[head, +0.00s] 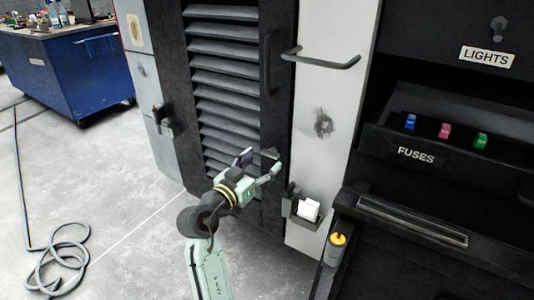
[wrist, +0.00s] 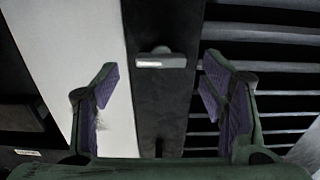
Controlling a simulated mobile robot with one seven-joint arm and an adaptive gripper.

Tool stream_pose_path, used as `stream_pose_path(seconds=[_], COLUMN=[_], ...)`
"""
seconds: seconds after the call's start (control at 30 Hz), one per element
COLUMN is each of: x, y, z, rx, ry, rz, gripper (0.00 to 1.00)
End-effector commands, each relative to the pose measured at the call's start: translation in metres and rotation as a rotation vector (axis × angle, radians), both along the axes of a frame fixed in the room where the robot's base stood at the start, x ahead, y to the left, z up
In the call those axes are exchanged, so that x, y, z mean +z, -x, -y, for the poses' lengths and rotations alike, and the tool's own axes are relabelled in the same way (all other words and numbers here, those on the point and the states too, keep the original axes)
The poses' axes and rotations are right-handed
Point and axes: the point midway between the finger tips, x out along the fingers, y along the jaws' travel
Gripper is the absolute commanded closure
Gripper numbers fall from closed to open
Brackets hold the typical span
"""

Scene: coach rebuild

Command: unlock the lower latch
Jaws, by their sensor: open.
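A dark latch with a pale strip (wrist: 161,62) sits on the black door frame in the wrist view, between the white panel and the louvres. It lies between and ahead of my fingertips, with no visible contact. In the head view my gripper (head: 258,162) is open in front of the lower part of the louvred door (head: 226,85), near its right-hand frame. The latch is hard to make out there beside the fingers. In the wrist view my gripper (wrist: 160,68) shows both purple-padded fingers spread wide, with nothing held.
A grey bar handle (head: 322,60) juts from the white panel above. A small holder with a white block (head: 307,210) is right of my gripper. The fuses drawer (head: 415,155) and a yellow-topped post (head: 338,240) stand further right. A blue cabinet (head: 75,75) and coiled cable (head: 60,270) are left.

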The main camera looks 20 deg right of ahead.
Motion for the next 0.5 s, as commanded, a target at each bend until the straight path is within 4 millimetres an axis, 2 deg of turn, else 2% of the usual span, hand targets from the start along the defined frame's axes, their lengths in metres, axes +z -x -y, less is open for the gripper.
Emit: stream_pose_path(seconds=[0.03, 0.2, 0.5], x=[0.002, 0.001, 0.000], y=[-0.005, -0.018, -0.023], z=[0.008, 0.024, 0.029], rx=[-0.003, -0.001, 0.001], ry=[0.000, -0.001, 0.000], rz=[0.000, 0.001, 0.001], gripper=[0.34, 0.34, 0.34])
